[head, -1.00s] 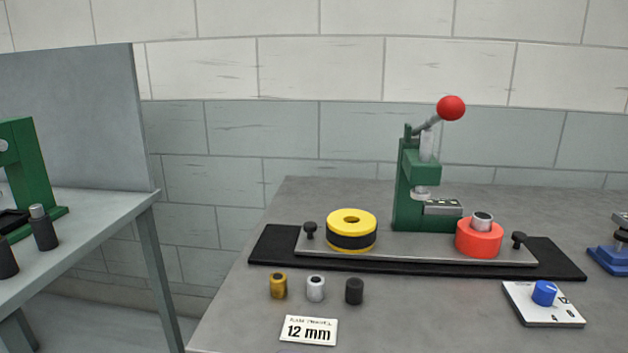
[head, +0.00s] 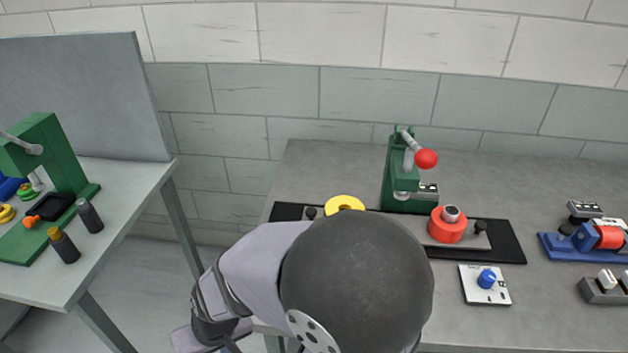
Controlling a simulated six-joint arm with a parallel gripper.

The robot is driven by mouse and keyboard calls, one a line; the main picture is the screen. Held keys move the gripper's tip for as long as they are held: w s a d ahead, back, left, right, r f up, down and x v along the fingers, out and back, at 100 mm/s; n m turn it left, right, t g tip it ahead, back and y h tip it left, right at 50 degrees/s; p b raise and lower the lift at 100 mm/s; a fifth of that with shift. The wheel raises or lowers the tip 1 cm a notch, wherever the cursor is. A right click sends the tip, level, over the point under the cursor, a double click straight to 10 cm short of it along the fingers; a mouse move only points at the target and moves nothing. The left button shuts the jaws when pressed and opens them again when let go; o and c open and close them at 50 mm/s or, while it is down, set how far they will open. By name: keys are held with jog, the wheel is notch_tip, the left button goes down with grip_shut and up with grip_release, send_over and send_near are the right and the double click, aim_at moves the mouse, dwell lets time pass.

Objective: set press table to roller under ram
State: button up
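The green press (head: 394,180) stands at the back of the grey bench, its lever ending in a red ball (head: 426,159). In front of it lies a long grey sliding plate (head: 410,222) on a black base (head: 500,243). The plate carries a yellow ring (head: 345,203) left of the press and a red roller (head: 446,226) with a grey hub, in front and right of the ram. A black knob (head: 480,227) is at the plate's right end. My arm covers the front left of the bench. My gripper is out of sight.
A white card with a blue dial (head: 487,279) lies in front of the base. A blue fixture with a red roll (head: 609,238) and a grey switch block (head: 604,287) are at right. A side table (head: 120,225) at left holds another green press (head: 50,160) and two dark cylinders.

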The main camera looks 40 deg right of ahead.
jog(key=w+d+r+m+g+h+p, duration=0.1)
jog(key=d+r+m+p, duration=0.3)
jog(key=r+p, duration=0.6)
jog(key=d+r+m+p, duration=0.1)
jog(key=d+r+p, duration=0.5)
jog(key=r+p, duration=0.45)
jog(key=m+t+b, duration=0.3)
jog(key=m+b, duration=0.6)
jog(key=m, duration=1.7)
send_near(311, 210)
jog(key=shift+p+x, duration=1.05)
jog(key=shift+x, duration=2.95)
